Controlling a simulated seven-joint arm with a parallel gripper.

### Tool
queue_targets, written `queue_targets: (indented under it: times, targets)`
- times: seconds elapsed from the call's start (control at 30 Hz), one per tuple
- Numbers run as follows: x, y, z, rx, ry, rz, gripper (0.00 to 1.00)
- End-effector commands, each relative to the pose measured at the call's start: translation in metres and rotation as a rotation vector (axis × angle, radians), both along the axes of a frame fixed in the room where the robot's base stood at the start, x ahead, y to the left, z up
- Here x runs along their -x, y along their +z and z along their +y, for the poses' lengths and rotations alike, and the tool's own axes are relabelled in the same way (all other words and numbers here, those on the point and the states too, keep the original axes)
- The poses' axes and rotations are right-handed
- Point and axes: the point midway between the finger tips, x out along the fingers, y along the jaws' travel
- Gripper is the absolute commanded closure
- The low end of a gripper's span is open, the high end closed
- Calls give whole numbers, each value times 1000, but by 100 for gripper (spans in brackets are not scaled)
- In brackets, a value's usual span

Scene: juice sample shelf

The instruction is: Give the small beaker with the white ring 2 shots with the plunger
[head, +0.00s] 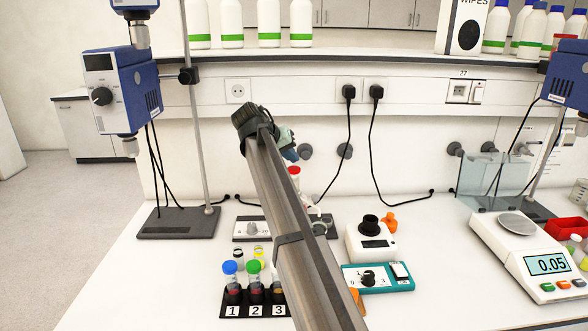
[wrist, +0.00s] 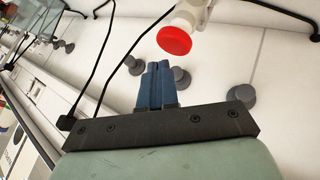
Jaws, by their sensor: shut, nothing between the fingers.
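My gripper (head: 290,153) is shut and empty, raised above the bench; its blue fingers (wrist: 155,68) lie together in the wrist view. The plunger's red top (head: 293,173) shows just below the fingers in the head view, partly behind my arm. In the wrist view the red top (wrist: 174,40) is just beyond the fingertips, on a white stem, with no visible contact. The small beaker with the white ring (head: 238,253) seems to stand behind the vial rack. A similar beaker with a yellow ring (head: 259,251) stands to its right. The dispenser's lower part is mostly hidden by my arm.
A black rack (head: 234,310) numbered 1 to 3 holds capped vials at the front. A grey device with a knob (head: 252,229) is behind it. A scale (head: 545,264) is far right.

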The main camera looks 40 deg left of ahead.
Motion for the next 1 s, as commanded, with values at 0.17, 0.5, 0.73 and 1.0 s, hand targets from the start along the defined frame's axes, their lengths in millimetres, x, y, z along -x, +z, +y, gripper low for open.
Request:
queue_targets:
  times: [0.17,0.5,0.73,1.0]
  targets:
    - [0,0,0,0,0,0,100]
    - [0,0,0,0,0,0,100]
    - [0,-2,0,0,0,0,100]
    - [0,-9,0,0,0,0,100]
